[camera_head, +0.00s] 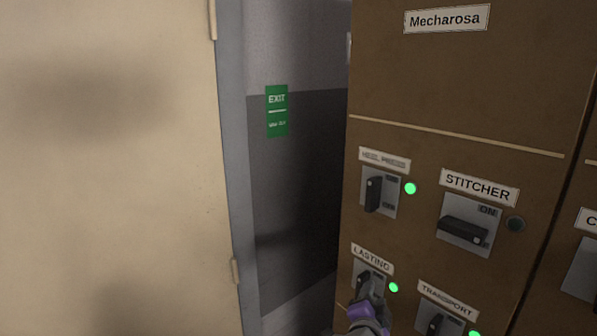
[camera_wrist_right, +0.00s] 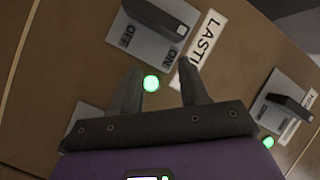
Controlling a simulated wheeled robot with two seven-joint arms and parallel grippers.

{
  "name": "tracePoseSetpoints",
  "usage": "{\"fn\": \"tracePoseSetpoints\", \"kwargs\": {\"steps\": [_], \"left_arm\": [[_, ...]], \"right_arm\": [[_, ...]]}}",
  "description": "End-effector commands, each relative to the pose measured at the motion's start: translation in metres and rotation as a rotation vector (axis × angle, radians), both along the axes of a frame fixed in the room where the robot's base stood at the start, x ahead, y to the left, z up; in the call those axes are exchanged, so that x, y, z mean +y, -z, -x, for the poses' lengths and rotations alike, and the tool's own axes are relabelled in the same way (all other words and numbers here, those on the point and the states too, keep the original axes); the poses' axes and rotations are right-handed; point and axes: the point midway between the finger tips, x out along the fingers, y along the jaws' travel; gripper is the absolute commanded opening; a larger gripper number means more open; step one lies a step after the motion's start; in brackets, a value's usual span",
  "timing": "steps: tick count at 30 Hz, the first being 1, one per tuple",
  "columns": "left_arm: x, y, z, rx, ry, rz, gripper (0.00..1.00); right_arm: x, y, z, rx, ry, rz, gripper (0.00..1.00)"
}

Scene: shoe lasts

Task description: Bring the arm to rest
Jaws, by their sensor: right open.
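My right gripper (camera_head: 371,288) is low in the head view, in front of the LASTING switch (camera_head: 358,272) on the brown cabinet, and partly covers it. In the right wrist view my gripper (camera_wrist_right: 163,68) is open, with nothing between its fingers. The LASTING switch's black handle (camera_wrist_right: 160,16) stands beyond the fingertips, apart from them as far as I can see. The lamp by this switch (camera_head: 393,287) glows green and also shows behind the fingers in the wrist view (camera_wrist_right: 151,83). My left gripper is not in view.
The brown cabinet (camera_head: 450,80) carries other switches: STITCHER (camera_head: 466,232) with a dark lamp (camera_head: 516,224), TRANSPORT (camera_head: 438,324) with a green lamp, and an upper-left one (camera_head: 374,194) with a green lamp. A pale panel (camera_head: 110,170) fills the left. A green EXIT sign (camera_head: 277,111) hangs behind.

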Motion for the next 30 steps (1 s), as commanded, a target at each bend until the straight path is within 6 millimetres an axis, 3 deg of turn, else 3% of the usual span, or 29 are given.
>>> {"fn": "tracePoseSetpoints", "kwargs": {"steps": [1, 5, 8, 11, 15, 19, 21, 24, 30], "left_arm": [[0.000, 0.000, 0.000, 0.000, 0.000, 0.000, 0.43], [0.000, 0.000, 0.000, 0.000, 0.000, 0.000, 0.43], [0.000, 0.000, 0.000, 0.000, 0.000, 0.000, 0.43], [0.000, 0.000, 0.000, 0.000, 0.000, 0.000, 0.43], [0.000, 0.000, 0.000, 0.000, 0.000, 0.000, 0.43], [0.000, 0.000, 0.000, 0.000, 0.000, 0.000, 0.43], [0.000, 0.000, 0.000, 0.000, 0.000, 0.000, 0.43], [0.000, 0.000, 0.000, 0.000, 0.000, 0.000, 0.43], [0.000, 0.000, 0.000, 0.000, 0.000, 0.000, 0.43]], "right_arm": [[0.005, 0.043, -0.002, 0.093, -0.060, 0.035, 0.45], [0.022, 0.141, 0.009, 0.313, -0.238, 0.098, 0.45], [0.033, 0.213, 0.034, 0.485, -0.373, 0.120, 0.45], [0.044, 0.278, 0.073, 0.658, -0.512, 0.122, 0.45], [0.059, 0.355, 0.146, 0.896, -0.712, 0.093, 0.45], [0.072, 0.399, 0.219, 1.080, -0.884, 0.043, 0.45], [0.077, 0.413, 0.251, 1.154, -0.961, 0.016, 0.45], [0.083, 0.423, 0.285, 1.225, -1.038, -0.015, 0.45], [0.086, 0.427, 0.306, 1.269, -1.090, -0.036, 0.45]]}}
